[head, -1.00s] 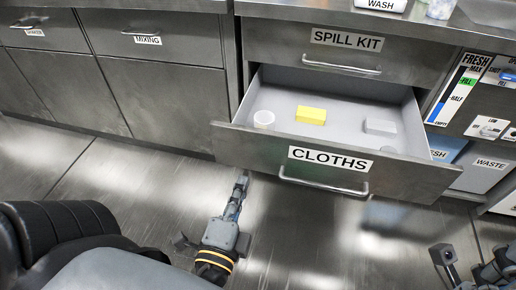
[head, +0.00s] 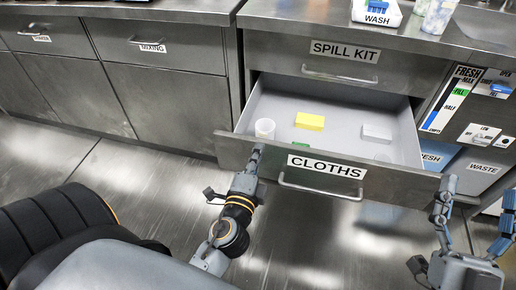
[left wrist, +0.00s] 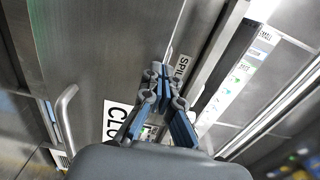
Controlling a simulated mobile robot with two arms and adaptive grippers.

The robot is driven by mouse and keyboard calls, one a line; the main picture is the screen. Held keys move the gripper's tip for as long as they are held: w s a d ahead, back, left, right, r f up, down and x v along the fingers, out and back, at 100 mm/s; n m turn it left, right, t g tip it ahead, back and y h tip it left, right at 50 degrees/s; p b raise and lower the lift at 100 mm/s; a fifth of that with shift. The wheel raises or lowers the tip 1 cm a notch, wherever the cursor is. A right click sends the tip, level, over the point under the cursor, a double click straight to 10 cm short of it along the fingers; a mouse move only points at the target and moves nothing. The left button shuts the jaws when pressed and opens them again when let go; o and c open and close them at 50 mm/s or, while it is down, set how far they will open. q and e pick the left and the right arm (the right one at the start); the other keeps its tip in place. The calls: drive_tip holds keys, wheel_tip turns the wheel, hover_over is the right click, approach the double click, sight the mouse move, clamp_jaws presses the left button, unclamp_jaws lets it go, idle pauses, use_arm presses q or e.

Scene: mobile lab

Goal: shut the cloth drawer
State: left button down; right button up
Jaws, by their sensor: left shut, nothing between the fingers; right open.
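The cloth drawer (head: 232,148), labelled CLOTHS, stands pulled out below the SPILL KIT drawer. Its bar handle (head: 322,190) is under the label. My left gripper (head: 256,150) is shut and empty, its tips at the left part of the drawer front; I cannot tell whether they touch. In the left wrist view, my left gripper (left wrist: 157,72) shows in front of the drawer's partly hidden label (left wrist: 114,117), with the handle (left wrist: 66,118) to the left. My right gripper (head: 474,208) is open and empty near the drawer's right end.
Inside the drawer are a yellow block (head: 309,121), a white cup (head: 265,128), a pale block (head: 377,132) and a partly hidden green item. The SPILL KIT drawer (head: 410,70) above is shut. A WASH tray (head: 377,14) stands on the counter. Bins sit at right.

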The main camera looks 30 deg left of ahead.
use_arm(q)
drive_tip(key=shift+w+a, duration=0.1)
drive_tip(key=shift+w, duration=0.2)
use_arm(e)
drive_tip(key=shift+w+f, duration=0.15)
drive_tip(key=shift+f, duration=0.1)
use_arm(q)
drive_tip(key=p+x, duration=0.2)
drive_tip(key=x, duration=1)
drive_tip(key=shift+w+a+r, duration=0.1)
drive_tip(key=shift+w, duration=0.25)
use_arm(e)
wheel_tip(320, 180, down, 9)
drive_tip(key=w+g+h, duration=0.2)
drive_tip(key=g, duration=0.4)
use_arm(q)
drive_tip(key=b+x, duration=0.2)
drive_tip(key=x, duration=1.2)
drive_tip(key=shift+f, duration=0.2)
use_arm(e)
wheel_tip(320, 180, up, 9)
drive_tip(key=s+t+y, duration=0.2)
drive_tip(key=t, duration=0.3)
drive_tip(key=shift+t, duration=0.3)
use_arm(q)
drive_tip(key=shift+s+f, duration=0.1)
use_arm(e)
drive_tip(key=shift+f, duration=0.1)
